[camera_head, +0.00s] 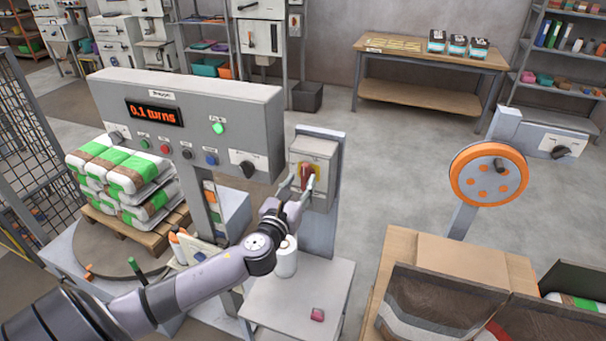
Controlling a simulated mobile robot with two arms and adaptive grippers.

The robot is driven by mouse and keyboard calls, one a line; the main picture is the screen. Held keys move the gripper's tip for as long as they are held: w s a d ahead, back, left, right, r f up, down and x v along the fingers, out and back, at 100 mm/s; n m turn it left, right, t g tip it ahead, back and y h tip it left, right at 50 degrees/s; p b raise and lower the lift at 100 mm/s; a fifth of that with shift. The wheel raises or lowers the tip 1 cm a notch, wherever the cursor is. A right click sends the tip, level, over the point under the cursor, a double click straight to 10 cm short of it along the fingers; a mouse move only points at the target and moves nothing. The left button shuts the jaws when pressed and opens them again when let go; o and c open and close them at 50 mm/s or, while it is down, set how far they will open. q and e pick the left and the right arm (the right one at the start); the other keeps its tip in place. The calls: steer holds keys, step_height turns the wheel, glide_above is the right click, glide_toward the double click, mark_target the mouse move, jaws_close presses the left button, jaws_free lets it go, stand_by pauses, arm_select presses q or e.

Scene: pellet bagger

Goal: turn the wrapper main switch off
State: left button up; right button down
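The wrapper main switch is a red handle (306,172) on a yellow plate, on the front of a grey switch box (322,158) right of the wrapper's control panel. The handle looks roughly upright, but its exact angle is hard to tell. My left gripper (301,181) is right at the switch, its two fingers apart, one on either side of the handle. I cannot tell whether they press on it. The gripper partly hides the handle and plate. My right gripper is not in view.
The control panel (232,103) has a lit display (154,113) reading "0.1 turns", a green lamp (218,128), buttons and black knobs. Below the switch stands a grey cabinet (325,281) with a white roll (286,262). Stacked bags (125,172) are left, an open carton (425,257) right.

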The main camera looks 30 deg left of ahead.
mark_target(306, 176)
arm_select(q)
steer(key=shift+x, duration=1.45)
steer(key=shift+c, duration=0.2)
jaws_close()
